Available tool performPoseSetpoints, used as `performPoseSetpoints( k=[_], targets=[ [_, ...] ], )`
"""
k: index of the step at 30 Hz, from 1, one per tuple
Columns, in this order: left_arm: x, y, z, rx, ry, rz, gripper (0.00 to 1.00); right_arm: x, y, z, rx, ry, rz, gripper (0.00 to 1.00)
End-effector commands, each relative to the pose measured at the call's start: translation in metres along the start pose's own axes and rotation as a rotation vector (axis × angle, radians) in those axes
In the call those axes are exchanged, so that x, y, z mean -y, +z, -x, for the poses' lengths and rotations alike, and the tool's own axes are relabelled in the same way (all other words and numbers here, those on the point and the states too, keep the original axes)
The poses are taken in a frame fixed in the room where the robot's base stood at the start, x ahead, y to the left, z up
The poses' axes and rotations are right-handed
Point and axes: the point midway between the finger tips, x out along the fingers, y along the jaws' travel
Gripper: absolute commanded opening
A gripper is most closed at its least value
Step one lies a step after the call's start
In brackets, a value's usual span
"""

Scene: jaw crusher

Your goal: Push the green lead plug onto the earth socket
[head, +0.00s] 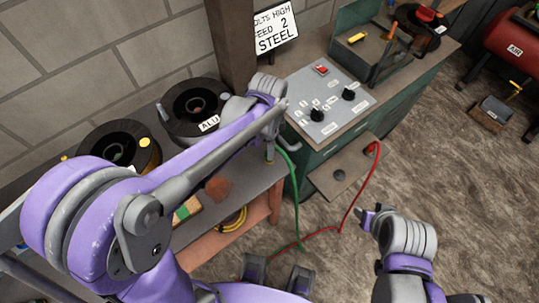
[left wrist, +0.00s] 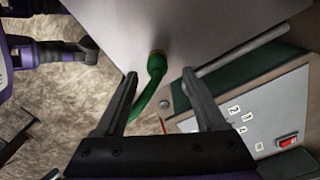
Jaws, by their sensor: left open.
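The green lead (head: 295,200) hangs from beside the bench's right end down to the floor. Its plug end (left wrist: 157,62) lies between the spread fingers of my left gripper (left wrist: 160,85) in the left wrist view, with clear gaps on both sides. A brownish ring shows at its tip, against a grey surface; I cannot tell whether it is seated there. In the head view my left gripper (head: 270,155) points down near the bench's right end. A round grey knob (left wrist: 166,104) shows below the plug. No socket is identifiable as earth. My right gripper (head: 370,216) is at the right, its opening unclear.
A green cabinet carries a control panel (head: 323,102) with knobs and a red switch. A small shelf (head: 345,178) juts from its front, with the red lead (head: 357,195) at its corner. Dark reels (head: 180,115) stand on the bench.

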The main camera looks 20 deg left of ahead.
Motion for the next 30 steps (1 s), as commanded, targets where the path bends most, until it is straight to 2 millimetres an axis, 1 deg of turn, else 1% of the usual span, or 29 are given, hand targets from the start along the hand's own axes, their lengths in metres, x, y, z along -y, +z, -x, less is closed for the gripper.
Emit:
performPoseSetpoints(
  k=[2, 4, 9, 13, 16, 25, 26, 30],
  targets=[
    [0.000, 0.000, -0.001, 0.000, 0.000, 0.000, 0.72, 0.000, 0.000, 0.000, 0.000, 0.000, 0.000, 0.50],
    [-0.001, -0.001, -0.007, 0.000, 0.000, 0.000, 0.72, 0.000, 0.000, 0.000, 0.000, 0.000, 0.000, 0.50],
    [-0.005, -0.002, -0.034, 0.000, 0.000, -0.001, 0.72, 0.000, 0.001, -0.001, 0.000, 0.000, 0.000, 0.50],
    [-0.004, -0.002, -0.048, 0.000, 0.000, 0.000, 0.72, 0.000, 0.002, -0.002, 0.001, 0.000, 0.000, 0.50],
    [-0.004, -0.002, -0.052, 0.000, 0.000, 0.000, 0.72, 0.000, 0.002, -0.002, 0.001, 0.000, 0.000, 0.50],
    [-0.004, -0.002, -0.052, 0.000, 0.000, 0.000, 0.72, 0.000, 0.002, -0.002, 0.001, 0.000, 0.000, 0.50],
    [-0.004, -0.002, -0.052, 0.000, 0.000, 0.000, 0.68, 0.000, 0.002, -0.002, 0.001, 0.000, 0.000, 0.50],
    [-0.004, -0.002, -0.052, 0.000, 0.000, 0.000, 0.43, 0.000, 0.002, -0.002, 0.001, 0.000, 0.000, 0.50]
  ],
)
